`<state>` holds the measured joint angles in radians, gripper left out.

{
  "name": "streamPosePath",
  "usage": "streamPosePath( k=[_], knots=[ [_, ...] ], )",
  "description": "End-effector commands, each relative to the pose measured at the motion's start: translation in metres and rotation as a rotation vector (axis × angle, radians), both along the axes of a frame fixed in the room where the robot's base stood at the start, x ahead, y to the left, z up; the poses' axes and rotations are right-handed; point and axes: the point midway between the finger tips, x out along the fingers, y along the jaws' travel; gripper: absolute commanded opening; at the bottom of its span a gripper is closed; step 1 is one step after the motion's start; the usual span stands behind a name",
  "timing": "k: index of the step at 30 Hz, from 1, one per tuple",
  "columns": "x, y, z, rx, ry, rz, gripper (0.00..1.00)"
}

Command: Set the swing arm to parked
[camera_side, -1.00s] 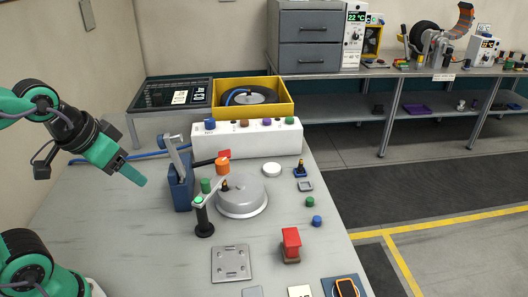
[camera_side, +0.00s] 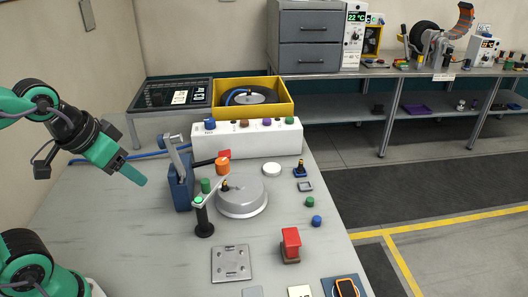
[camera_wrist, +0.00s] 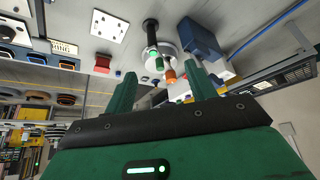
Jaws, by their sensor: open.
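The swing arm (camera_side: 212,196) is a pale bar on a black post (camera_side: 203,222) with a green knob (camera_side: 206,185). In the wrist view the green knob (camera_wrist: 159,64) shows beyond my fingers. A blue clamp block (camera_side: 180,190) with a lever and an orange knob (camera_side: 222,166) stands behind it. My gripper (camera_side: 142,182) hangs in the air to the left of these, empty; in the wrist view its fingers (camera_wrist: 158,80) are apart.
A white box with coloured knobs (camera_side: 246,138) and a yellow tray (camera_side: 290,105) stand behind. A metal plate (camera_side: 231,264) and a red block (camera_side: 291,240) lie in front. Small green and blue knobs lie at right. The table's left front is clear.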

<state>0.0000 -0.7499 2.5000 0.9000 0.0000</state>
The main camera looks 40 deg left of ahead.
Motion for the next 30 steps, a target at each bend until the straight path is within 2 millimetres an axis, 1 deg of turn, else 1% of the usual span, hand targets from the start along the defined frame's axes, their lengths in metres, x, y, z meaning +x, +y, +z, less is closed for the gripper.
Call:
streamPosePath(
  k=[10, 12, 17, 23, 30],
  knots=[
    [0.000, 0.000, 0.000, 0.000, 0.000, 0.000, 0.56],
    [0.000, 0.000, 0.000, 0.000, 0.000, 0.000, 0.43],
    [0.003, 0.000, 0.001, 0.003, 0.010, -0.008, 0.43],
    [0.017, -0.001, 0.003, 0.016, 0.057, -0.039, 0.43],
    [0.048, -0.004, 0.004, 0.042, 0.150, -0.107, 0.43]
  ],
)
